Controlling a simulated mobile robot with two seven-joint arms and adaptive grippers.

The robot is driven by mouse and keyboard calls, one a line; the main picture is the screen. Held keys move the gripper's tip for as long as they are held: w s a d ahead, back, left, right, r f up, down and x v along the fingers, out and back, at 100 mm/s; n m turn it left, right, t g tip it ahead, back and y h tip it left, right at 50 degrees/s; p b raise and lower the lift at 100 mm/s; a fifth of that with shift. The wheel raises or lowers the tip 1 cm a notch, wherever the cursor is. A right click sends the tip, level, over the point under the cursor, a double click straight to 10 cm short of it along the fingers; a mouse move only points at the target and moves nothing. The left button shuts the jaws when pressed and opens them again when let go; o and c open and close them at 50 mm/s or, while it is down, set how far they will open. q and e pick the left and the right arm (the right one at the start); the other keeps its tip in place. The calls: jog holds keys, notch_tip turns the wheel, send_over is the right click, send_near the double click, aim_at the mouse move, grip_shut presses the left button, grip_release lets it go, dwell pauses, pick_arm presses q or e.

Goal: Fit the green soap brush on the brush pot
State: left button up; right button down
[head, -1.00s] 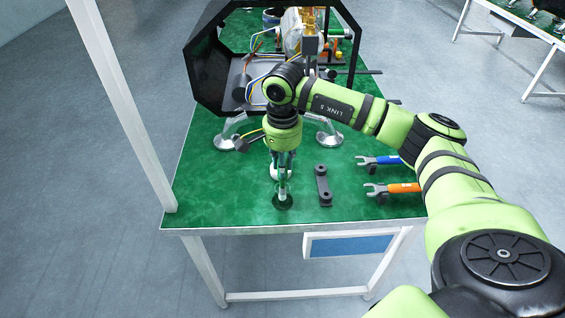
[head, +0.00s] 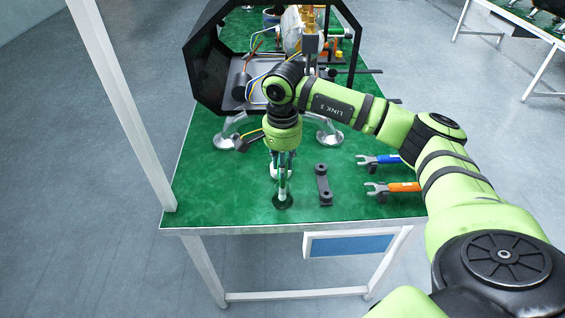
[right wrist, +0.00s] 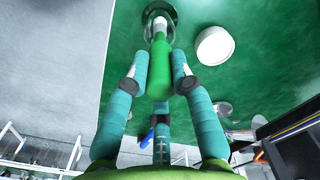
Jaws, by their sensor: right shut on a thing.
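My right gripper (head: 283,180) points straight down near the front edge of the green table. In the right wrist view its fingers (right wrist: 160,75) are shut on the green soap brush (right wrist: 159,68), gripping its green handle. The brush's pale far end (right wrist: 159,27) points at the brush pot (right wrist: 172,10), a dark round base with a ring. In the head view the pot's dark base (head: 283,203) stands on the table right under the fingers. I cannot tell whether the brush touches the pot or is just over it. My left gripper is out of view.
A white round piece (right wrist: 214,46) stands beside the pot. A dark two-ended bar (head: 323,185) lies right of it, then a blue wrench (head: 380,160) and an orange wrench (head: 392,187). The open black machine housing (head: 205,75) stands behind. The front left table corner is clear.

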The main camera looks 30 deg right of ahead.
jog(key=c, duration=1)
grip_release()
jog(key=shift+r+p, duration=1.85)
jog(key=shift+r, duration=1.2)
